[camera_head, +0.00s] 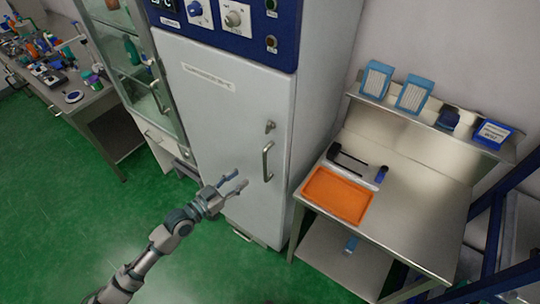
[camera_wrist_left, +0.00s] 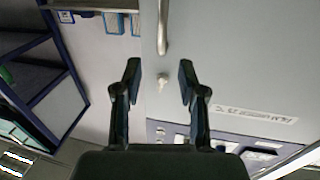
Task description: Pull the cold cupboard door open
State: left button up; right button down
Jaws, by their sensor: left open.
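The cold cupboard (camera_head: 325,90) stands in the middle of the head view with its pale grey door (camera_head: 215,125) shut. A vertical metal bar handle (camera_head: 267,162) sits near the door's right edge, with a small lock (camera_head: 270,126) above it. My left gripper (camera_head: 236,182) is open and empty in front of the door, a little left of and below the handle. In the left wrist view, the handle (camera_wrist_left: 163,28) and the lock (camera_wrist_left: 162,79) line up with the gap between my left fingers (camera_wrist_left: 160,78), with the handle beyond the tips. My right gripper is not in view.
A steel bench (camera_head: 420,205) with an orange tray (camera_head: 338,194) stands right of the cupboard. A glass-fronted cabinet (camera_head: 128,55) and a cluttered table (camera_head: 75,110) are to the left. Blue framing (camera_head: 500,200) is at the far right. Green floor (camera_head: 60,220) is clear in front.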

aim_at(264, 160)
pick_arm(q)
jog(key=p+x, duration=0.1)
jog(key=x, duration=1.1)
jog(key=shift+w+d+p, duration=0.1)
jog(key=shift+p, duration=0.25)
jog(key=shift+w+d, duration=0.15)
jog(key=shift+d, duration=0.15)
jog(key=shift+w+f, duration=0.1)
jog(key=shift+a, duration=0.55)
jog(key=shift+c, duration=0.7)
jog(key=shift+a, duration=0.2)
grip_shut()
jog(key=shift+d, duration=0.2)
jog(key=shift+s+d, duration=0.1)
jog(key=shift+s, duration=0.1)
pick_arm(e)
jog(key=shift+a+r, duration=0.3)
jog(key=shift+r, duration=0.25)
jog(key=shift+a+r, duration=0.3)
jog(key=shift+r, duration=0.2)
